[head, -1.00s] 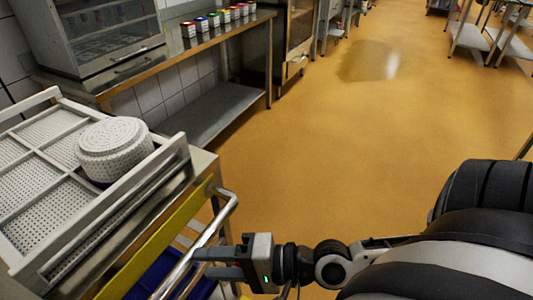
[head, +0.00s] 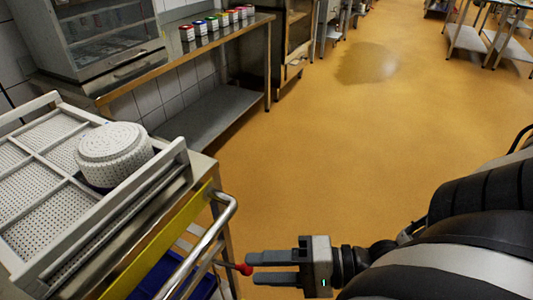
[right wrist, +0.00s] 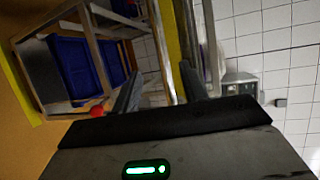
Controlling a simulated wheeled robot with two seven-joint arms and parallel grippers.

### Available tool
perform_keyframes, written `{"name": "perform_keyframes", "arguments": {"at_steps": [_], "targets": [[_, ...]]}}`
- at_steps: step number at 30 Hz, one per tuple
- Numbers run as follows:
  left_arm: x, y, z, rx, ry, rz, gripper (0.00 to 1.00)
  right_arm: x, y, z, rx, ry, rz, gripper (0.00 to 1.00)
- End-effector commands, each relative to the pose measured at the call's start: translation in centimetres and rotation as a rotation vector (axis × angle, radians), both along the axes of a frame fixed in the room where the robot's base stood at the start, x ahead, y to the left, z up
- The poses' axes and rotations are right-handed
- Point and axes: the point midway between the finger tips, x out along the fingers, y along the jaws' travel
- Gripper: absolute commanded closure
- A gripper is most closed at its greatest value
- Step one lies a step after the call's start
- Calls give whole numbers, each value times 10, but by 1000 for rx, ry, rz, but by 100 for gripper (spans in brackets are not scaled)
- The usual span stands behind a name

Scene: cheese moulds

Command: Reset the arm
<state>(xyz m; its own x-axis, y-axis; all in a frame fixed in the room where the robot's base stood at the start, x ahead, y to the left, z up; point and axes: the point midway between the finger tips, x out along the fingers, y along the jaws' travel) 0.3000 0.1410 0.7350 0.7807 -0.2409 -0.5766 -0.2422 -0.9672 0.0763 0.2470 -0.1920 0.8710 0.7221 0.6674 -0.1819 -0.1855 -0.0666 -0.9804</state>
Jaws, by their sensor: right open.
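My right gripper (head: 249,268) is at the lower middle of the head view, just right of the cart's handle, with two dark fingers apart and nothing between them. The right wrist view also shows its open fingers (right wrist: 160,86). A red knob (head: 243,269) appears close to the fingertips in the head view; I cannot tell whether they touch. The knob also shows left of the fingers in the right wrist view (right wrist: 97,111). My left gripper is not in view.
A steel cart with a tubular handle (head: 226,212) stands at left. It carries a white rack (head: 30,218) with a round white perforated mould (head: 114,150). Blue bins (right wrist: 72,66) sit below. A bench (head: 205,52) with several small coloured containers is behind. The orange floor is open.

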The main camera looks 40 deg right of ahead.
Motion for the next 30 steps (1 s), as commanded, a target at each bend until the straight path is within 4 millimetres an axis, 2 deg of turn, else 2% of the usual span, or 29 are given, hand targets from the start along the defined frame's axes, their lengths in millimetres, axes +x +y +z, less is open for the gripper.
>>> {"name": "perform_keyframes", "arguments": {"at_steps": [10,14,17,22,27,30], "targets": [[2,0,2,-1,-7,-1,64,0,1,-1,-10,-9,0,57],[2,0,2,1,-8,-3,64,2,5,-10,-110,-93,11,57],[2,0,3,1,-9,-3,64,6,14,-26,-284,-216,28,57],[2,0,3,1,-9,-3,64,22,29,-64,-688,-401,58,57],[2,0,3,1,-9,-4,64,41,41,-102,-1073,-460,117,57],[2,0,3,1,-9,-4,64,50,46,-118,-1235,-452,164,57]]}}
